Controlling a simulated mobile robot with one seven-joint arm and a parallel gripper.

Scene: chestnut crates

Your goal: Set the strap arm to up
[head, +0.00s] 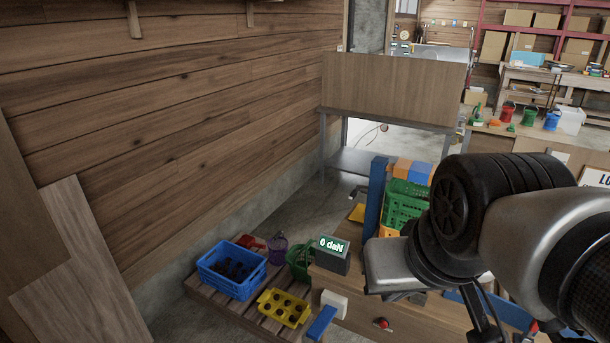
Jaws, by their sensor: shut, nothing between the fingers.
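The strap arm is hard to single out. A blue lever (321,323) slants beside a white block (335,304) at the left front of the wooden bench, and I take it to be the strap arm. An upright blue post (375,208) stands farther back on the bench. A dark box with a green display (332,255) reads "0 daN". My gripper (396,285) is right of the display box, its silver body seen from behind. It is shut and empty, with its fingers mostly hidden. It appears apart from the blue lever.
A red button (382,323) is on the bench front. Green crates (408,205) stand beyond my gripper. A blue crate (231,270), a yellow holed tray (284,308) and buckets sit on a pallet at left. My arm hides much of the right side. Floor is bare behind the pallet.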

